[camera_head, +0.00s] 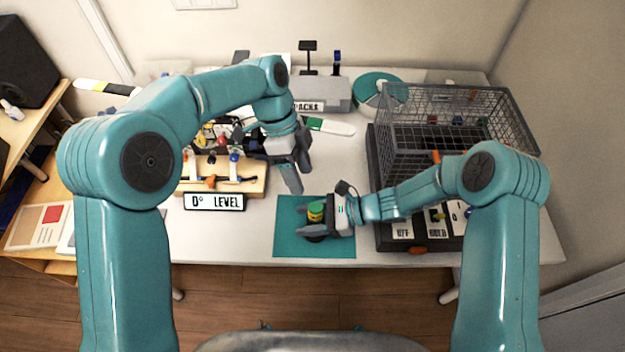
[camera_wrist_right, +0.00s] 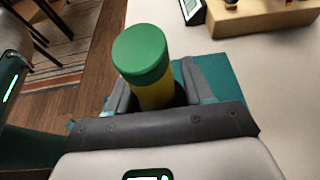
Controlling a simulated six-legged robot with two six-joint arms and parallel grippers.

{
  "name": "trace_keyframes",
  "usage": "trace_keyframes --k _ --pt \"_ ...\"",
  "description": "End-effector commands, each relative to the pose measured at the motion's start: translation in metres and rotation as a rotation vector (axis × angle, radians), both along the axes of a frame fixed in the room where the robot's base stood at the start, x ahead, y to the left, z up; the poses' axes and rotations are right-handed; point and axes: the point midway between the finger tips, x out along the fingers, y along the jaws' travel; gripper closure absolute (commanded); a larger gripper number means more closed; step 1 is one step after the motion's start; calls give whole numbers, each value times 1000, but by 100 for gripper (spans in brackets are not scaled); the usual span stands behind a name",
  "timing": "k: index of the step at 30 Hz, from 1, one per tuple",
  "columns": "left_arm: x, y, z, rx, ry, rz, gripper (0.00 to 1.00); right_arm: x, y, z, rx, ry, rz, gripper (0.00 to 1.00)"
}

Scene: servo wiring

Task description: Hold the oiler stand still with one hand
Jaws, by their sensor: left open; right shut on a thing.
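The oiler stand, a small round piece with a green top and yellow body (camera_head: 316,212), stands on the teal mat (camera_head: 288,243) at the table's front. It also shows in the right wrist view (camera_wrist_right: 142,58), upright between the fingers. My right gripper (camera_head: 318,218) is shut on it from the right; its dark base shows below the fingers. My left gripper (camera_head: 296,178) is open and empty, above the table just behind and left of the mat, pointing down. It is apart from the oiler stand.
A wooden block with a "D° LEVEL" sign (camera_head: 214,202) stands left of the mat. A wire cage (camera_head: 455,125) and a dark panel with labelled switches stand on the right. A grey box (camera_head: 325,95) and a round teal-and-white item (camera_head: 378,90) stand at the back.

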Motion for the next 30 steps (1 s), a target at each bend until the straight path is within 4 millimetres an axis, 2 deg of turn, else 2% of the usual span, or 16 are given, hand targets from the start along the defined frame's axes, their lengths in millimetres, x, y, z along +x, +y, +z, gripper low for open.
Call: trace_keyframes --k 15,21,30 --pt "-15 -12 12 440 176 1177 40 0 -1 -2 -4 0 0 80" --pt "-20 -16 16 544 222 1656 40 0 -1 -2 -4 0 0 80" --pt "-27 -22 25 596 308 2386 40 0 -1 -2 -4 1 0 80"
